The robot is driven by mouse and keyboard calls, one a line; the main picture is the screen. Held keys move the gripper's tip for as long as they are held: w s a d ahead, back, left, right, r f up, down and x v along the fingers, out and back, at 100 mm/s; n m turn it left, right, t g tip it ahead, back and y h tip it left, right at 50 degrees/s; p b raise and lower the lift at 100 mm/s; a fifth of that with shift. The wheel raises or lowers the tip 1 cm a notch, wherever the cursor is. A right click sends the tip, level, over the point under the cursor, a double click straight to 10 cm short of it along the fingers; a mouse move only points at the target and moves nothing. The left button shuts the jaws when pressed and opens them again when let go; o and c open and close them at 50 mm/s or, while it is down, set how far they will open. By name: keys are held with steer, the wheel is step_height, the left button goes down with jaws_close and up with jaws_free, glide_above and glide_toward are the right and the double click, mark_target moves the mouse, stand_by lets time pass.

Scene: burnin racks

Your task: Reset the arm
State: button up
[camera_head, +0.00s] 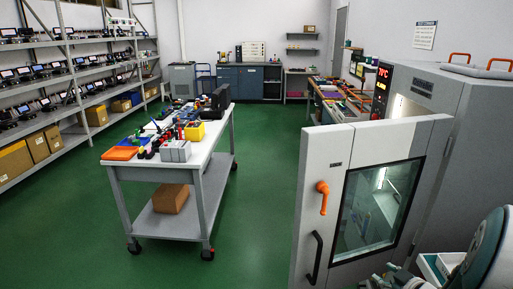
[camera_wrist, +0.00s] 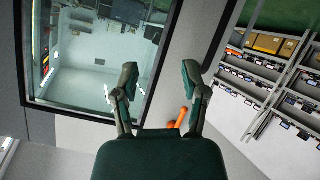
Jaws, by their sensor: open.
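My gripper (camera_wrist: 158,88) is open and empty in the wrist view, its two dark green fingers spread apart. Behind the fingers is the grey chamber door with its dark-framed window (camera_wrist: 95,55). The orange door handle (camera_wrist: 182,117) shows just beyond the right finger; I cannot tell how far apart they are. In the head view, part of my arm (camera_head: 490,250) shows at the lower right. The chamber door (camera_head: 340,150) stands swung open there, with the orange handle (camera_head: 322,196) and a black pull bar (camera_head: 313,257). My fingertips are not clear in the head view.
The grey test chamber (camera_head: 425,95) stands at the right. A wheeled cart (camera_head: 150,175) holds tools, an orange tray (camera_head: 120,153) and a yellow bin (camera_head: 194,131). Shelves (camera_head: 75,75) with devices and boxes line the left wall. Green floor is clear between cart and door.

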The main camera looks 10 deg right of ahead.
steer(key=a+r+m+g+h, duration=0.3)
steer(key=a+r+m+h, duration=0.15)
steer(key=a+r, duration=0.65)
steer(key=s+a+r+g+y, duration=0.2)
steer(key=s+a, duration=0.5)
steer(key=a, duration=0.1)
steer(key=s+a+r+g+y, duration=0.2)
steer(key=s+a, duration=0.5)
steer(key=a, duration=0.2)
steer(key=shift+s+a+r, duration=0.15)
steer(key=shift+s, duration=0.05)
